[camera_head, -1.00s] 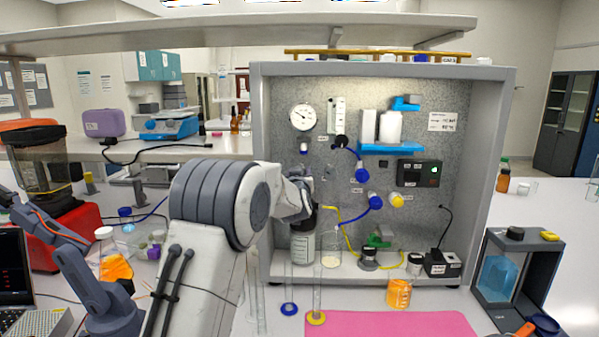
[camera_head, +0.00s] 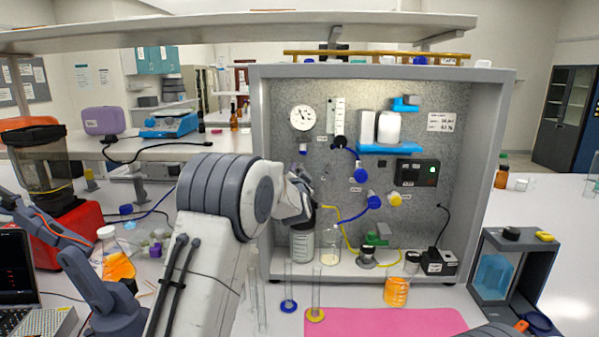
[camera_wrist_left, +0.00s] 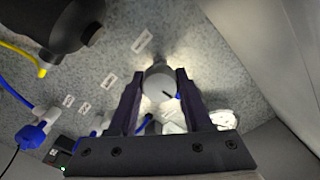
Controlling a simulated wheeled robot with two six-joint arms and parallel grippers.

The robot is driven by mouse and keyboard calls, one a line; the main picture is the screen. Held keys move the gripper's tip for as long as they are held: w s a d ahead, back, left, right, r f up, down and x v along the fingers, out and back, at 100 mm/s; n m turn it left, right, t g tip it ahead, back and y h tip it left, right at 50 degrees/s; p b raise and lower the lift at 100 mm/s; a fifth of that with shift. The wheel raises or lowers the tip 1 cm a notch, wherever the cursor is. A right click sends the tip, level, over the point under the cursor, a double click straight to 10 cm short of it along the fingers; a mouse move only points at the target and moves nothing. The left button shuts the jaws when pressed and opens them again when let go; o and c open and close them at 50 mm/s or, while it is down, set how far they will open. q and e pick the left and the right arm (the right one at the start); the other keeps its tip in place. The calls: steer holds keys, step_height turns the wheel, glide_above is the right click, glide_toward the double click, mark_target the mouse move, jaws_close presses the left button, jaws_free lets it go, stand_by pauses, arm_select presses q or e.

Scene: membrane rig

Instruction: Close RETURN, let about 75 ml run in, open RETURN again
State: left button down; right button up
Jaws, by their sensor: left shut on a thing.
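My left gripper (camera_head: 312,203) is at the lower left of the speckled rig panel (camera_head: 415,225), seen mostly from behind in the head view. In the left wrist view, its two dark fingers (camera_wrist_left: 158,100) stand on either side of a round pale grey knob (camera_wrist_left: 158,80) and are shut on it. A small dark mark shows on the knob's edge. The labels around it are too small to read, so I cannot tell whether it is RETURN. A dark-topped bottle (camera_head: 302,243) and a beaker with pale liquid (camera_head: 330,257) stand below the gripper. My right gripper is not in view.
Two tall glass cylinders, with a blue base (camera_head: 288,306) and a yellow base (camera_head: 315,315), stand in front of the rig. A pink mat (camera_head: 390,322) lies to their right. An orange-filled beaker (camera_head: 396,291) stands behind the mat. Blue and yellow tubes cross the panel.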

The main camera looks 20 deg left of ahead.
arm_select(q)
steer(key=shift+f+m, duration=0.15)
steer(key=shift+m, duration=0.25)
steer(key=shift+c, duration=1.6)
jaws_free()
steer(key=shift+s, duration=0.15)
steer(key=b+v, duration=0.3)
steer(key=v, duration=0.7)
steer(key=shift+s, duration=0.1)
